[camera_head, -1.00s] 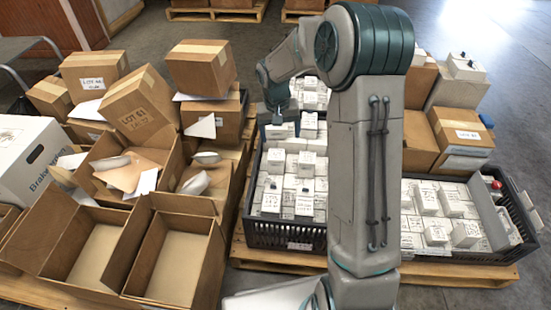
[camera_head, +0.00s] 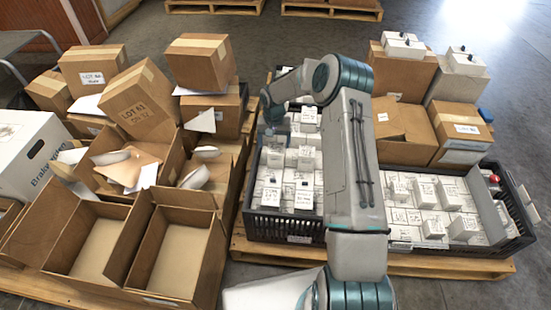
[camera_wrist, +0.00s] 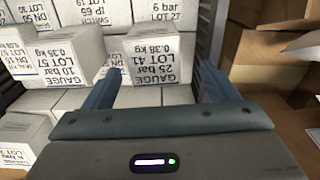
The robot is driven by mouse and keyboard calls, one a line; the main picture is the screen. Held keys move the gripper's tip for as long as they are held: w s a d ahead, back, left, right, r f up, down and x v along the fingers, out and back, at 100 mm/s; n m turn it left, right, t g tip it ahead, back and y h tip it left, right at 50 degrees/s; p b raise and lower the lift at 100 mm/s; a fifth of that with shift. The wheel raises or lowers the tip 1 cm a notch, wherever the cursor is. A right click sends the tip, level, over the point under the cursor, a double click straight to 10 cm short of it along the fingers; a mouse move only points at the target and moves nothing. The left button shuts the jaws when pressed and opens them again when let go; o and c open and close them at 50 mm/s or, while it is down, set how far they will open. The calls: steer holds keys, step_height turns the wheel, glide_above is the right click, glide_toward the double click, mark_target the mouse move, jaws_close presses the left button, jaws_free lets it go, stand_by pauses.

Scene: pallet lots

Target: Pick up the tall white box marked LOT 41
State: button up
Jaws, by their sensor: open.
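The white box marked LOT 41 (camera_wrist: 150,48), also labelled GAUGE, 25 bar and 0.38 kg, shows in the wrist view among other white boxes. My gripper (camera_wrist: 160,72) is open, with its two grey-blue fingers on the near side of this box, one toward each side. Nothing is held between them. I cannot tell whether the fingers touch the box. In the head view my gripper (camera_head: 272,112) is over the left part of the black crate (camera_head: 282,228). The LOT 41 print cannot be read there, and my arm hides part of the crate.
A white box marked LOT 57 (camera_wrist: 50,62) stands close on the left in the wrist view. Cardboard boxes (camera_wrist: 268,65) are on the right, beyond the crate wall. In the head view, open cartons (camera_head: 178,262) fill the left pallet, and bare floor (camera_head: 430,20) lies at the back right.

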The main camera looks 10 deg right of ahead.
mark_target(276, 156)
step_height(276, 156, down, 3)
steer(key=shift+b, duration=0.35)
steer(key=f, duration=0.1)
steer(key=f+b, duration=0.2)
steer(key=f, duration=0.1)
steer(key=shift+s+d+f, duration=0.1)
steer(key=shift+s+d, duration=0.15)
steer(key=shift+s, duration=0.1)
steer(key=shift+f+b, duration=0.35)
steer(key=shift+f, duration=0.15)
steer(key=shift+r, duration=0.15)
steer(key=c, duration=1.3)
